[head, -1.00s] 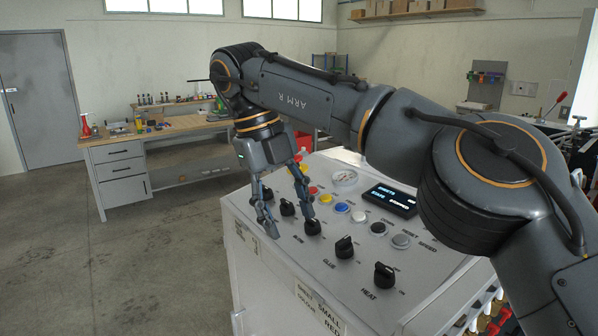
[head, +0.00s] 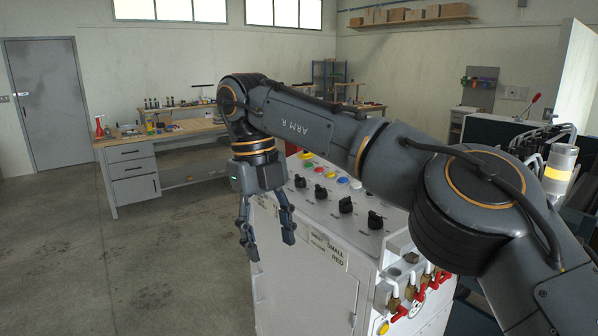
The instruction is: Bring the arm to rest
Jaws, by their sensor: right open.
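My right arm crosses the head view from the lower right, its elbow bent at upper middle. My right gripper (head: 269,244) hangs down at the arm's end with its fingers apart and nothing between them. It is in front of the left edge of the white machine's control panel (head: 325,218), which carries black knobs and coloured buttons. I cannot tell how far the fingers are from the machine's side. The arm hides part of the panel. My left gripper is not in view.
A wooden workbench (head: 190,131) with drawers stands at the back left. A label (head: 327,246) and red-handled valves (head: 420,285) are on the machine's front. A clear cylinder with a yellow band (head: 559,170) stands at right. The floor (head: 150,260) on the left is open.

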